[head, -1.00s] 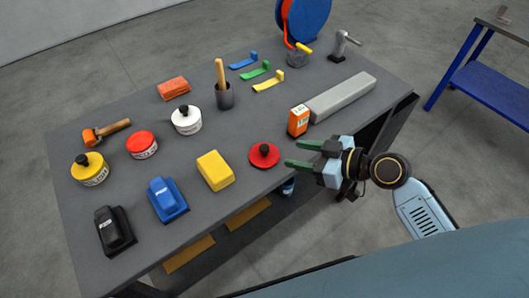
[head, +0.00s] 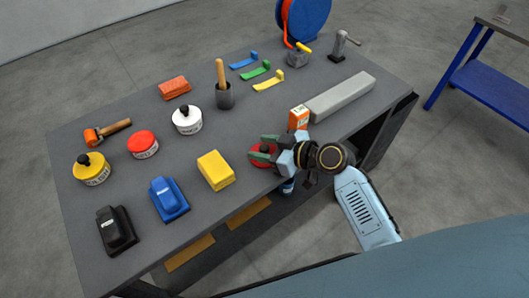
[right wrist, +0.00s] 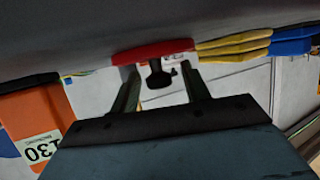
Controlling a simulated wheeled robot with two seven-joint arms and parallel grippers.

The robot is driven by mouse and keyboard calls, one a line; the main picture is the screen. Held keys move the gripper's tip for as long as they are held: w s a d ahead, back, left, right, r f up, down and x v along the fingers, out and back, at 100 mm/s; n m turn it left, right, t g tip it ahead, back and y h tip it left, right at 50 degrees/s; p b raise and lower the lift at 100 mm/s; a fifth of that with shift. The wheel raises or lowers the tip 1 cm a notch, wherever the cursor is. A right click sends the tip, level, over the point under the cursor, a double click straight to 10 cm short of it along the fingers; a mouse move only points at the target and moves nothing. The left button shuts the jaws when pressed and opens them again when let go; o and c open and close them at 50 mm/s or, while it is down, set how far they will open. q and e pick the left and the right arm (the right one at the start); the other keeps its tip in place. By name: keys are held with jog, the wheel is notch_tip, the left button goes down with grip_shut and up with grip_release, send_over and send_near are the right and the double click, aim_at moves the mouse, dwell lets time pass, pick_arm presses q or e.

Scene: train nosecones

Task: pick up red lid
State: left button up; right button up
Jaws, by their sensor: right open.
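The red lid (head: 257,148) lies on the grey table near its front edge, partly hidden by my right gripper. In the right wrist view the red lid (right wrist: 148,51) shows edge-on, with its black knob (right wrist: 159,76) between my fingers. My right gripper (head: 263,147) is open, its green fingers reaching over the lid on either side of the knob. In the right wrist view the fingers (right wrist: 163,76) show a gap to the knob on both sides. My left gripper is not in view.
A yellow block (head: 215,170) lies left of the lid. An orange box (head: 298,117) and a long grey bar (head: 341,97) stand behind my gripper. White (head: 187,120), red (head: 142,145) and yellow (head: 91,169) pots are farther left, with blue (head: 168,199) and black (head: 115,230) pieces in front.

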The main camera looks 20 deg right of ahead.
grip_shut()
